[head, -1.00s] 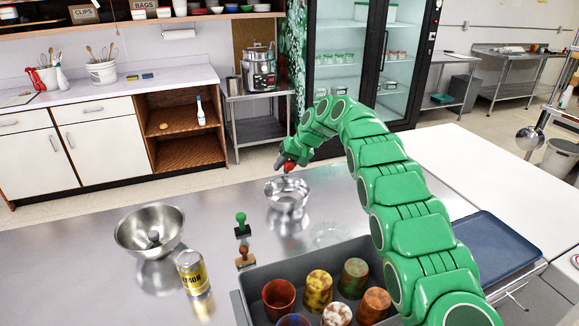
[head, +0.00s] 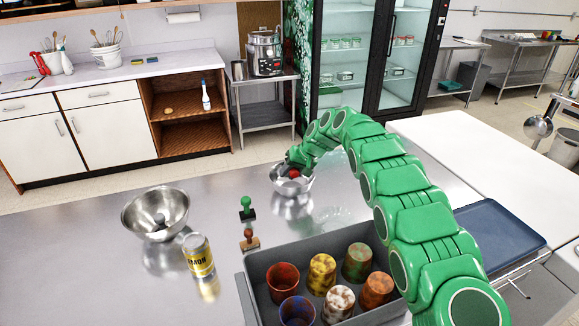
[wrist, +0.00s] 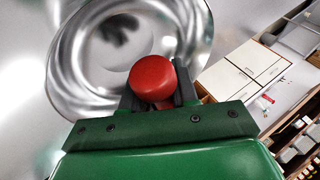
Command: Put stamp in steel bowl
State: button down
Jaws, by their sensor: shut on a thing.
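My gripper (head: 292,168) is shut on a stamp with a round red knob (head: 294,174). In the wrist view, the red knob (wrist: 153,77) sits between the dark jaws, in front of the bowl; the stamp's lower part is hidden. The smaller steel bowl (head: 291,190) stands on the steel counter below my gripper. In the head view the knob overlaps the bowl's opening. I cannot tell whether the stamp touches the bowl. A larger steel bowl (head: 135,220) stands at left with a small grey item inside. A green stamp (head: 247,208) and a brown-red stamp (head: 250,239) stand on the counter.
A yellow can (head: 198,256) stands near the larger bowl. A grey bin (head: 256,270) with several coloured cups is at the front, close to my arm. A faint clear dish (head: 334,214) lies right of the small bowl. A blue tray (head: 497,236) is at right.

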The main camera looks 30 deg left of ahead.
jog(key=shift+f, duration=0.8)
jog(key=c, duration=0.8)
grip_release()
jog(key=shift+r, duration=0.15)
notch_tip(320, 180, up, 6)
jog(key=shift+r, duration=0.4)
jog(key=shift+d, duration=0.15)
